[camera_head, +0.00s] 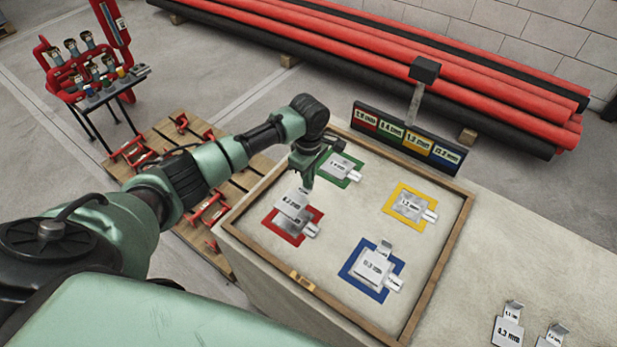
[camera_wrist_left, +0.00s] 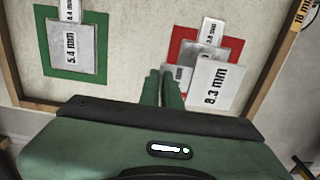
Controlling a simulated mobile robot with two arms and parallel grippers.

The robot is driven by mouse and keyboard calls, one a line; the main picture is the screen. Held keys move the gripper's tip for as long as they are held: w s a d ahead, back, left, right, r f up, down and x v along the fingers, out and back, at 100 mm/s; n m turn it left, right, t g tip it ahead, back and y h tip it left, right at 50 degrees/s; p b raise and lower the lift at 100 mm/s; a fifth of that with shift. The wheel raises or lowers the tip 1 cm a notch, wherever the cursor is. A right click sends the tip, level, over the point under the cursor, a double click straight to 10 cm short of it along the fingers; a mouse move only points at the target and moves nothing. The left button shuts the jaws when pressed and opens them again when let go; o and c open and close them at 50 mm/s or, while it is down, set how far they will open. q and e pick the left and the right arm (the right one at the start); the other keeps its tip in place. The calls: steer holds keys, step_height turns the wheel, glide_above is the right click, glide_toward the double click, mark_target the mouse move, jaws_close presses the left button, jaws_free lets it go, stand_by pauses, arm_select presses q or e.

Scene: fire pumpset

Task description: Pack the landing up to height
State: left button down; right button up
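My left gripper (camera_head: 306,178) points down over the red-framed square (camera_head: 283,233) on the tray (camera_head: 233,218). Its fingers (camera_wrist_left: 162,88) are close together at the tab of a grey plate marked 8.3 mm (camera_wrist_left: 217,88), and look shut on it. This plate (camera_head: 293,204) looks raised above another grey plate with a tab (camera_head: 311,230) on the red square. The green square (camera_wrist_left: 47,60) bears a plate marked 5.4 mm (camera_wrist_left: 72,50). The yellow square (camera_head: 391,204) bears a plate (camera_head: 410,206). The blue square (camera_head: 352,270) has plates stacked on it, one tab upright. My right gripper is out of view.
A sign with coloured height labels (camera_head: 408,137) stands behind the tray. Two loose plates (camera_head: 507,331) (camera_head: 548,341) with upturned tabs lie on the concrete block at lower right. Red and black pipes (camera_head: 400,60) lie behind; a pallet (camera_head: 165,135) is at left.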

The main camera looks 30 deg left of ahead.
mark_target(308, 193)
arm_select(q)
steer(key=shift+r+p, duration=0.2)
steer(key=shift+p, duration=0.55)
step_height(308, 193, down, 4)
steer(key=shift+f+b, duration=0.25)
steer(key=shift+b, duration=0.85)
steer(key=shift+f+b, duration=0.3)
steer(key=shift+f, duration=0.5)
steer(key=shift+f, duration=0.6)
steer(key=c, duration=1.6)
jaws_free()
steer(key=shift+o, duration=0.2)
step_height(308, 193, up, 8)
steer(key=shift+f, duration=0.1)
